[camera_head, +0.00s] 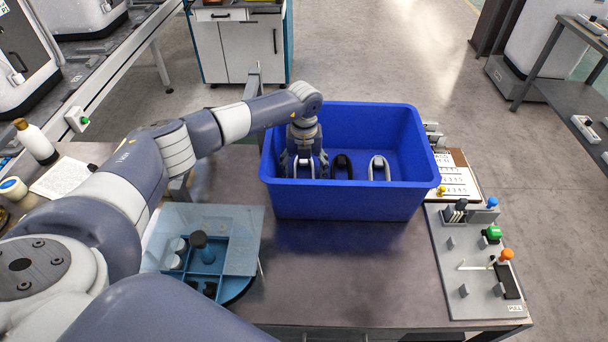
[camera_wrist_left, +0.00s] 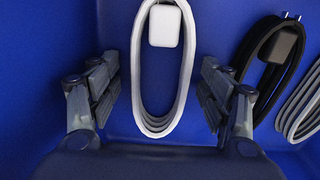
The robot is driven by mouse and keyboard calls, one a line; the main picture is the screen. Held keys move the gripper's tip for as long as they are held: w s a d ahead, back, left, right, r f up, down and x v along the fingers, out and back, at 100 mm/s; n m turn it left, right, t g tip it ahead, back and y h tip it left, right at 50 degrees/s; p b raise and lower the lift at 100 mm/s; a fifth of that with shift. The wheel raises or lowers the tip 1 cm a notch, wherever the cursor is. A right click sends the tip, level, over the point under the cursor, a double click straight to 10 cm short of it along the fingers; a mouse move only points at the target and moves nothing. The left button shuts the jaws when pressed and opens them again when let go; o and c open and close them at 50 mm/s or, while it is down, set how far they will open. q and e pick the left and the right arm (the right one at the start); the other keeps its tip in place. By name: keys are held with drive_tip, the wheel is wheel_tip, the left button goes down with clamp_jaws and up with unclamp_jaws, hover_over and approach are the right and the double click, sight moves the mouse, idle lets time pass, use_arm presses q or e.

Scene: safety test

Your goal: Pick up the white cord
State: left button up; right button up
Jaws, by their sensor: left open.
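The white cord (camera_wrist_left: 165,27) is a looped coil with a white plug block, lying in the blue bin (camera_head: 345,202). In the head view, the white cord (camera_head: 297,169) shows partly behind my left gripper (camera_head: 304,168). My left gripper is open and points down into the bin, over the cord. In the left wrist view, my left gripper (camera_wrist_left: 160,85) has one finger on each side of the loop, with gaps between fingers and cord. My right gripper is not in view.
A black cord (camera_head: 342,168) and a grey cord (camera_head: 379,168) lie to the right in the bin. A tray with a clear lid (camera_head: 237,225) stands left of the bin. A panel with coloured knobs (camera_head: 470,262) is at the right. The table front is clear.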

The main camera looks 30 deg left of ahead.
use_arm(q)
drive_tip(key=shift+c, duration=0.3)
drive_tip(key=c, duration=1.2)
drive_tip(key=shift+r, duration=0.1)
